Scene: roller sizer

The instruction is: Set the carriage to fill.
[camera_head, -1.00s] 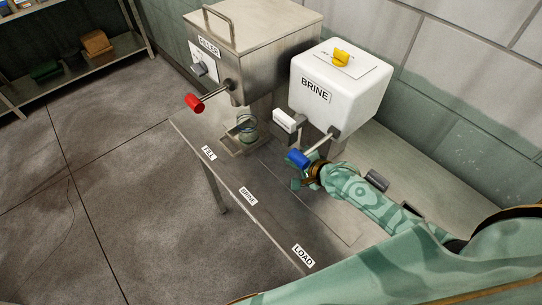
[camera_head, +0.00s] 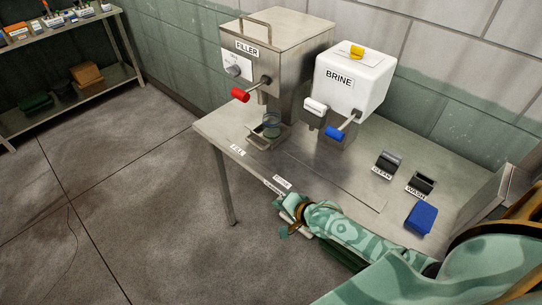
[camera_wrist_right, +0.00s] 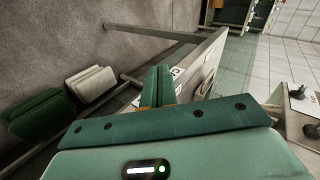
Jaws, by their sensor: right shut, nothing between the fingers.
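The carriage (camera_head: 259,143) is a small square metal tray on the steel bench. It stands under the filler (camera_head: 280,55), beside the FILL label (camera_head: 238,150). A clear jar (camera_head: 271,125) stands on it. My right gripper (camera_head: 290,211) is at the front edge of the bench, apart from the carriage and to its lower right. In the right wrist view its fingers (camera_wrist_right: 158,88) are shut with nothing between them. My left gripper is not in view. My right arm hides part of the bench's front.
The filler has a red-handled lever (camera_head: 240,95). The white brine tank (camera_head: 353,75) has a blue-handled lever (camera_head: 336,132). The CLEAN (camera_head: 388,161) and WASH (camera_head: 421,183) holders and a blue block (camera_head: 421,217) are at right. White (camera_wrist_right: 92,84) and green (camera_wrist_right: 40,116) stacks lie beyond the bench edge.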

